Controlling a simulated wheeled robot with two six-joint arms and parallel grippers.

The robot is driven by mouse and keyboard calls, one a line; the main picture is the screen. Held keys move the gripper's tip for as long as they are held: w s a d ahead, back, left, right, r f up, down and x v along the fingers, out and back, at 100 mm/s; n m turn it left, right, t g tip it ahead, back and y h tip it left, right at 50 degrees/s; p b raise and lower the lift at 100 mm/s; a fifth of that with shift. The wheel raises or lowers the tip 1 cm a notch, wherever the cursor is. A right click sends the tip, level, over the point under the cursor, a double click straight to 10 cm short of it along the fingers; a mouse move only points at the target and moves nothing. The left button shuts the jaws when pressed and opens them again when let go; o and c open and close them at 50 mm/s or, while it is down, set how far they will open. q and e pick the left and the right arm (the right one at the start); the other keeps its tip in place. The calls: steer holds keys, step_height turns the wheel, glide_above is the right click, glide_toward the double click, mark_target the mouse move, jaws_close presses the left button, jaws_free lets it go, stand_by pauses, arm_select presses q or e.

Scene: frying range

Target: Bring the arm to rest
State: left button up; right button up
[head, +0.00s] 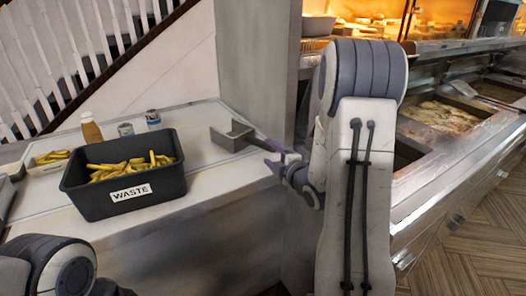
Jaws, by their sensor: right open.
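My right arm stands in the middle of the head view, with its gripper (274,160) at the counter's right end. The gripper is open. Its fingers are beside the handle of a grey metal scoop (232,137) that lies on the counter. I cannot tell whether the fingers touch the handle. My left arm shows only in part at the lower left corner, and its gripper is out of view.
A black bin labelled WASTE (125,199) holds several fries on the white counter (215,180). A sauce bottle (91,129), two small shakers (153,119) and a tray of fries (47,162) stand behind it. Fryer vats (440,115) are at the right.

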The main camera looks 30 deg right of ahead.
steer(key=a+g, duration=0.1)
steer(key=a, duration=0.2)
steer(key=s+a+m+g+p, duration=0.1)
steer(key=a+g, duration=0.1)
steer(key=a, duration=0.2)
steer(key=a+m+g+y+p, duration=0.1)
steer(key=a, duration=0.3)
steer(key=shift+s+a+r, duration=0.1)
steer(key=shift+s+a, duration=0.15)
steer(key=shift+s, duration=0.05)
steer(key=s+a+r+m+g+y+p, duration=0.15)
steer(key=s+a+m+g+p, duration=0.5)
steer(key=s+a, duration=0.95)
steer(key=s+a+r+g, duration=0.1)
steer(key=s+a+g, duration=0.1)
steer(key=s, duration=0.4)
steer(key=s+a+r+g+b, duration=0.1)
steer(key=s+a+g, duration=0.1)
steer(key=s+g, duration=0.2)
steer(key=s, duration=0.3)
steer(key=shift+r+h, duration=0.2)
steer(key=shift+h, duration=0.15)
